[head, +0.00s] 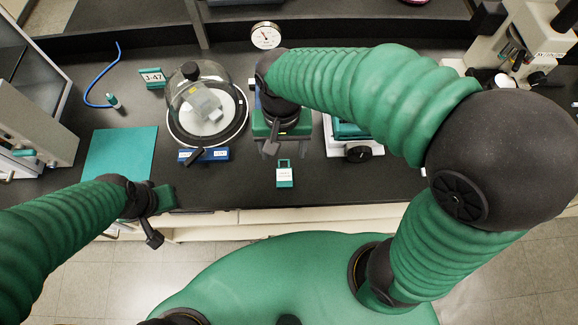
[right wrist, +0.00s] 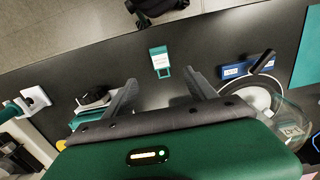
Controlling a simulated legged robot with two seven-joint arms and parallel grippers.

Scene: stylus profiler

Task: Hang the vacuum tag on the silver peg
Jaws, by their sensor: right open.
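The vacuum tag (head: 284,175), a small teal and white tag with an open loop at its top, lies on the dark bench near the front edge. It also shows in the right wrist view (right wrist: 160,62), beyond the fingers. My right gripper (head: 271,146) is behind the tag in the head view, pointing down, apart from it. In the right wrist view its fingers (right wrist: 162,90) are spread, with nothing between them. My left gripper (head: 153,236) is low over the bench's front edge, left of the tag; its jaw gap is unclear. I cannot make out the silver peg.
A glass bell jar (head: 205,95) stands behind a blue valve block (head: 215,154) with a black lever. Bench beside the tag is clear.

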